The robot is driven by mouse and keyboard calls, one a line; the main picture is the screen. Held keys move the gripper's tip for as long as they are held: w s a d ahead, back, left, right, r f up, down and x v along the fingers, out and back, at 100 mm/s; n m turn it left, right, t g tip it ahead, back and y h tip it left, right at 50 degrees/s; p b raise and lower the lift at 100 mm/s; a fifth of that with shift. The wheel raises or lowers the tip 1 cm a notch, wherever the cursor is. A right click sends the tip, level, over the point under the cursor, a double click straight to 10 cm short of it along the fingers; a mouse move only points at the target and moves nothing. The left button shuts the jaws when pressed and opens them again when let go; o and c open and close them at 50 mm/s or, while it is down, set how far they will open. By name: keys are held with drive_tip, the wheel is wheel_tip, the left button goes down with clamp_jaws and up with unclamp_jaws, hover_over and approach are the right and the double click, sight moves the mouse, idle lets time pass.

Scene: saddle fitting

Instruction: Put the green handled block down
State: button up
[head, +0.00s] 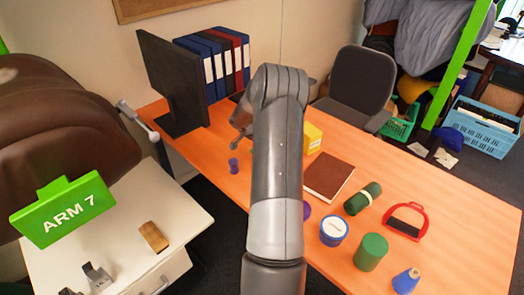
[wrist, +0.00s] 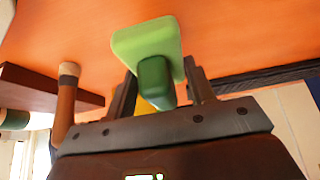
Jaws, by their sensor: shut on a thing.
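The green handled block shows in the wrist view, with a light green flat plate (wrist: 148,38) and a darker green handle (wrist: 153,76). My gripper (wrist: 158,82) is shut on the handle, one finger on each side. The plate lies beyond the fingertips against the orange table top (wrist: 225,35). I cannot tell whether it touches the table. In the head view my arm hides the block and most of my gripper.
The orange table (head: 440,255) holds a monitor (head: 172,85), several binders (head: 221,68), a purple spool (head: 233,166), a yellow box (head: 312,138), a brown book (head: 328,177), a green roll (head: 362,198), a red stirrup (head: 407,222), a round tin (head: 333,231) and a green cylinder (head: 371,252).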

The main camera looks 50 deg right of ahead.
drive_tip(key=shift+f, duration=1.6)
drive_tip(key=shift+f, duration=0.1)
drive_tip(key=o, duration=1)
